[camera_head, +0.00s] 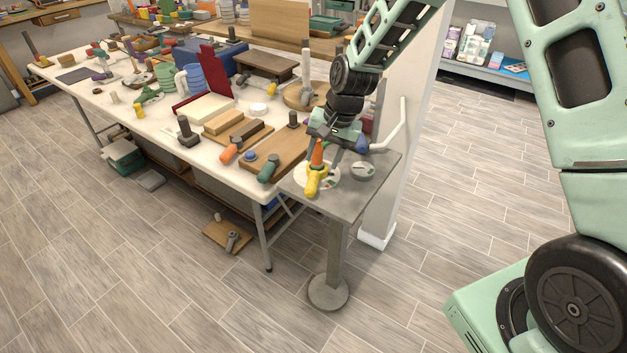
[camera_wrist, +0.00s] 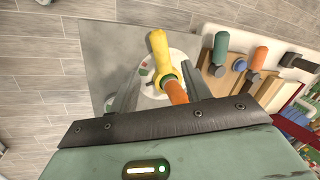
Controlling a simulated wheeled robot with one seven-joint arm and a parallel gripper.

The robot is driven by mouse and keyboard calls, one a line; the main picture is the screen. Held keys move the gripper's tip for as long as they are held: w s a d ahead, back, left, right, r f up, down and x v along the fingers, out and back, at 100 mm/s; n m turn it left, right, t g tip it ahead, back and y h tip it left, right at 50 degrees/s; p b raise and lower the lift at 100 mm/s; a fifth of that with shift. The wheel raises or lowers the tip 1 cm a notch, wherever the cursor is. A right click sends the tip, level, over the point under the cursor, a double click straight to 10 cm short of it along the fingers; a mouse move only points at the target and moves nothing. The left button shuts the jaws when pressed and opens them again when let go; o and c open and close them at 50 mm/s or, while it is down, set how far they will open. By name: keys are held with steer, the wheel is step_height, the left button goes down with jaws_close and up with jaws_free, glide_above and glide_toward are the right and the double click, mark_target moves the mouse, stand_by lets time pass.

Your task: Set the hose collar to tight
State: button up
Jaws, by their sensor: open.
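A yellow fitting with an orange stem (camera_head: 313,182), seemingly the hose collar, stands on a white disc (camera_head: 331,176) on a small grey pedestal table. In the wrist view the yellow part (camera_wrist: 159,45) points up and the orange stem (camera_wrist: 177,92) runs down toward my palm. The white disc (camera_wrist: 148,88) bears red and green marks there. My gripper (camera_head: 324,155) is above the disc, with its jaws open. In the wrist view its fingers (camera_wrist: 161,82) stand on either side of the orange stem. I cannot tell whether either finger touches it. The setting is unclear.
A small grey round piece (camera_head: 363,170) sits on the pedestal table (camera_head: 345,203) beside the disc. The long white workbench (camera_head: 225,168) to the left holds boards, tools and handles. A white post (camera_head: 385,215) stands just behind the pedestal. The floor in front is clear.

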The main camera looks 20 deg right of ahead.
mark_target(313, 183)
steer(key=p+x, duration=0.1)
steer(key=x, duration=0.8)
steer(key=shift+f, duration=0.3)
steer(key=shift+w+a, duration=0.1)
jaws_close()
